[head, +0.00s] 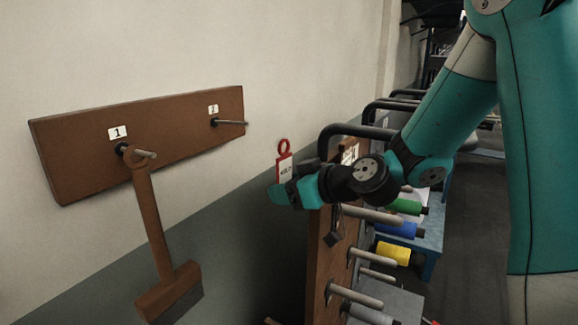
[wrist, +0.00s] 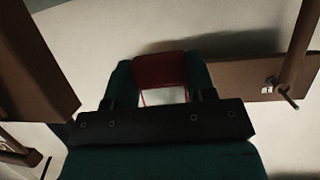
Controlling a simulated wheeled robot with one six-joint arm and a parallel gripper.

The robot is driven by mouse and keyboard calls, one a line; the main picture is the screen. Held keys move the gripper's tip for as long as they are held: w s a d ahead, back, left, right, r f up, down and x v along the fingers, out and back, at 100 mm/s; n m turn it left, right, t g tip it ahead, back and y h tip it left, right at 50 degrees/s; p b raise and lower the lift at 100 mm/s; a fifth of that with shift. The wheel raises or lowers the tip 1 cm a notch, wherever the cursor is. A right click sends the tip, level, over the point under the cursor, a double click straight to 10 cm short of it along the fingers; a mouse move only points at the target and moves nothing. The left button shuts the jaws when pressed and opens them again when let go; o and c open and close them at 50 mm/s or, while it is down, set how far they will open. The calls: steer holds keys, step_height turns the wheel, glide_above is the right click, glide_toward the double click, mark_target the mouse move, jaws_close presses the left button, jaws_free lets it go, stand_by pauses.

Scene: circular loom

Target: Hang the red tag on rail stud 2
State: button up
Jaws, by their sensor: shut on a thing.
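The red tag (head: 284,165) has a ring at its top and a white label. My gripper (head: 282,188) is shut on its lower part and holds it upright in the air. In the wrist view the tag (wrist: 160,70) sits between the two fingers of my gripper (wrist: 160,85). Rail stud 2 (head: 231,122) is a bare peg at the right end of the brown wall rail (head: 75,170), under a "2" label (head: 213,109). The tag is to the right of this stud and lower in the head view, apart from it.
A brown brush (head: 155,215) hangs on stud 1 (head: 145,154); its handle also shows in the wrist view (wrist: 302,45). A wooden peg post (head: 318,250) stands just below and right of my gripper. Green, blue and yellow (head: 393,253) spools are behind it. The wall between rail and tag is clear.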

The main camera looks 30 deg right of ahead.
mark_target(281, 179)
steer(key=r, duration=0.1)
steer(key=s+r, duration=0.1)
steer(key=r+y, duration=0.1)
steer(key=shift+s+a+n, duration=0.25)
steer(key=shift+a+n, duration=0.1)
steer(key=shift+n, duration=0.05)
steer(key=w+a+p, duration=0.3)
steer(key=w+p, duration=0.1)
steer(key=w, duration=0.1)
steer(key=shift+w+a+p, duration=0.3)
steer(key=shift+p, duration=0.05)
steer(key=shift+r+b, duration=0.1)
steer(key=shift+b, duration=0.3)
steer(key=shift+w+a+g, duration=0.15)
steer(key=shift+w+g, duration=0.05)
steer(key=shift+g, duration=0.1)
stand_by(0.4)
steer(key=shift+w+a, duration=0.45)
steer(key=shift+w, duration=0.2)
steer(key=shift+w, duration=0.1)
